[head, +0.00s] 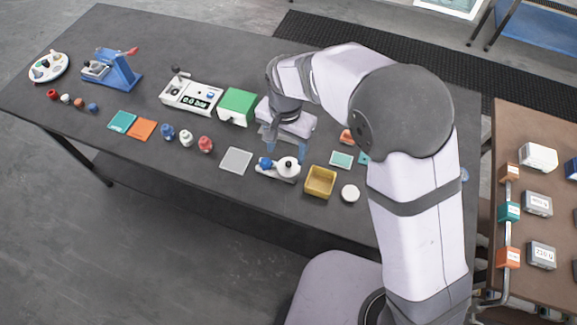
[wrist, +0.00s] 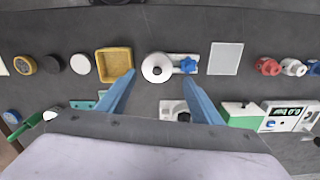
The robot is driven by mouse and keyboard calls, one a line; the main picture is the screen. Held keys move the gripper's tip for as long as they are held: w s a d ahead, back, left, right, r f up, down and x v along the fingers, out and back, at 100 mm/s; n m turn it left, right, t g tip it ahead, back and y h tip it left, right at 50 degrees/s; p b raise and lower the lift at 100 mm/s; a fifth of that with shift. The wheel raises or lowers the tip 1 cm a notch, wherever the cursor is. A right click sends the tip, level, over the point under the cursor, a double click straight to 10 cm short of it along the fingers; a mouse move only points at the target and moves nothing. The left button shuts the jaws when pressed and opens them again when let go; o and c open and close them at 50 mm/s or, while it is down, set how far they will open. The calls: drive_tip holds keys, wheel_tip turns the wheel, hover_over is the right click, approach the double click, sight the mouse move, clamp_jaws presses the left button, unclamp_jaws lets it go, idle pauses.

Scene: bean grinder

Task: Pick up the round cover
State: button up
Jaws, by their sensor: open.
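A white round cover with a dark knob (head: 287,165) sits on the small bean grinder (head: 268,174), which has a blue part on its left side. In the wrist view the cover (wrist: 157,67) is ahead of the space between the fingers, with the blue part (wrist: 188,65) to its right. A separate plain white disc (head: 350,193) lies flat on the table; it also shows in the wrist view (wrist: 81,64). My gripper (head: 286,150) is above the table behind the grinder. Its blue fingers (wrist: 158,78) are spread and hold nothing.
A yellow tray (head: 319,183) stands just right of the grinder, and a flat grey square (head: 236,161) lies to its left. A green-topped box (head: 238,106) and a white device with a display (head: 192,97) stand farther back. Several small knobs stand at left.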

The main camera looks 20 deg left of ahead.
sight(288, 163)
drive_tip(key=shift+m, duration=0.7)
drive_tip(key=shift+d+f+p, duration=0.15)
drive_tip(key=shift+f+p, duration=0.75)
drive_tip(key=shift+f, duration=0.95)
drive_tip(key=shift+d+f+p, duration=0.1)
drive_tip(key=shift+f+p, duration=0.8)
drive_tip(key=shift+f, duration=0.9)
drive_tip(key=c, duration=0.8)
